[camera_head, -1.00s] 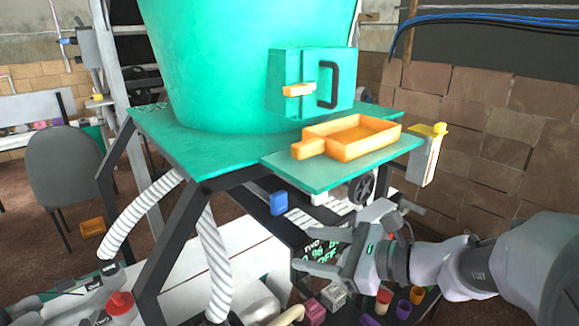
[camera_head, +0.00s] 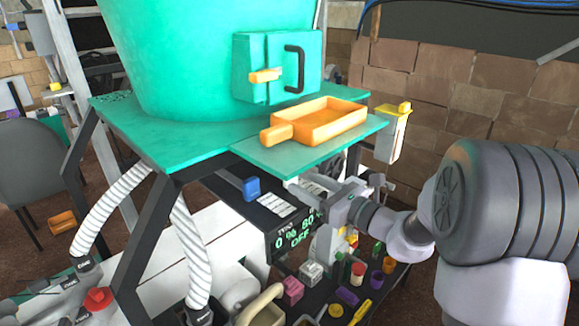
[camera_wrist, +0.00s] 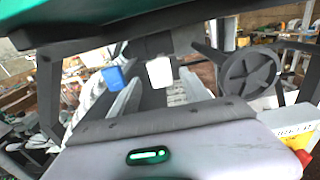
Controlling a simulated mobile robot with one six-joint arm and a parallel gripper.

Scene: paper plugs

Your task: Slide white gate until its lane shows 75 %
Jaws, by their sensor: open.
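The white gate's handle (camera_wrist: 160,72) is a small white block under the dark table edge. In the wrist view it shows between and beyond the two grey fingers of my gripper (camera_wrist: 160,88), which are apart; contact cannot be told. In the head view my gripper (camera_head: 318,200) is under the teal shelf, and the white handle is not clearly visible there. A blue handle (camera_head: 251,189) sits to the left; it also shows in the wrist view (camera_wrist: 113,77). The display (camera_head: 293,238) shows green digits: 0 % on the left, a partly hidden second number, and OFF below.
The teal shelf (camera_head: 265,160) with an orange tray (camera_head: 330,122) overhangs my gripper. A black handwheel (camera_wrist: 250,72) is right of the fingers in the wrist view. Several coloured plugs and cups lie on the low shelf below, including a pink block (camera_head: 291,290).

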